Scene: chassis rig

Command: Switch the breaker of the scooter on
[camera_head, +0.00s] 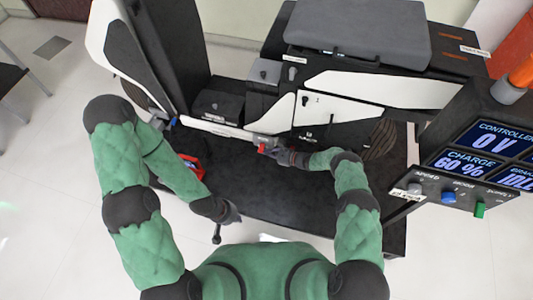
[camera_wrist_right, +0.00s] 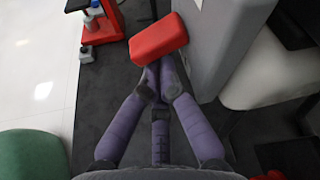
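The breaker is a grey box (camera_wrist_right: 215,45) with a red handle (camera_wrist_right: 158,38) on its side, in the right wrist view. In the head view the red handle (camera_head: 263,148) shows small at the lower edge of the scooter (camera_head: 345,90). My right gripper (camera_wrist_right: 160,66) has its fingertips drawn together just under the red handle, touching it or nearly so; the handle is not between them. In the head view my right gripper (camera_head: 280,153) reaches the handle from the right. My left gripper (camera_head: 218,236) hangs lower left, away from the scooter; its fingers are too small to judge.
A display panel (camera_head: 490,150) at the right reads controller 0 V and charge 60 %, with knobs and a green switch (camera_head: 479,210) below. A red holder (camera_head: 192,166) with bottles stands left on the dark platform (camera_head: 290,205). The platform's front is mostly clear.

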